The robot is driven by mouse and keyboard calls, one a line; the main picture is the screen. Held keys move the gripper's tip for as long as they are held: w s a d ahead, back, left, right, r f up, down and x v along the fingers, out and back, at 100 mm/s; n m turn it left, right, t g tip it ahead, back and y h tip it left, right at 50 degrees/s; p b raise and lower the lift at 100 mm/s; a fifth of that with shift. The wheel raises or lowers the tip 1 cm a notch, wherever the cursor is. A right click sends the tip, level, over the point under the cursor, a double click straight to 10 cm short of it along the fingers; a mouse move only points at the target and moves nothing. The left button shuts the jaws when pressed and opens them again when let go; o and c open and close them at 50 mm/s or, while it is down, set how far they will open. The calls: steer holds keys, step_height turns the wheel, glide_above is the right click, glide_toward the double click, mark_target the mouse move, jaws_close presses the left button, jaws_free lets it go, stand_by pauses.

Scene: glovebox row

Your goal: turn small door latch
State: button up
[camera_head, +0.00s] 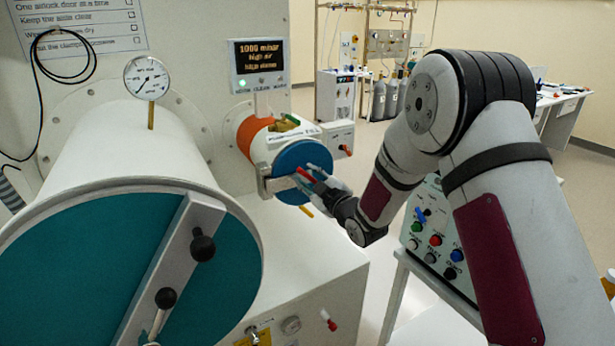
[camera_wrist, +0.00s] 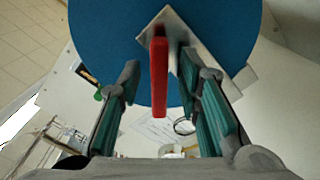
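The small door (camera_head: 298,165) is a round blue disc on the end of a short white and orange cylinder. A metal bar crosses it, with a red latch handle (camera_head: 306,175) on it. In the wrist view the red latch handle (camera_wrist: 159,76) points toward me, between the two fingers, in front of the metal bar (camera_wrist: 205,60) and blue door (camera_wrist: 105,35). My gripper (camera_wrist: 165,95) is open, with visible gaps on both sides of the handle. In the head view my gripper (camera_head: 325,180) is at the small door, and its fingers partly cover the handle.
A large teal door (camera_head: 100,275) with a metal bar and black knobs fills the lower left. A gauge (camera_head: 147,78) stands above its white cylinder. A control box with coloured buttons (camera_head: 436,240) stands right of the small door, below my arm.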

steer(key=shift+w+a, duration=0.15)
steer(key=shift+w, duration=0.1)
jaws_close()
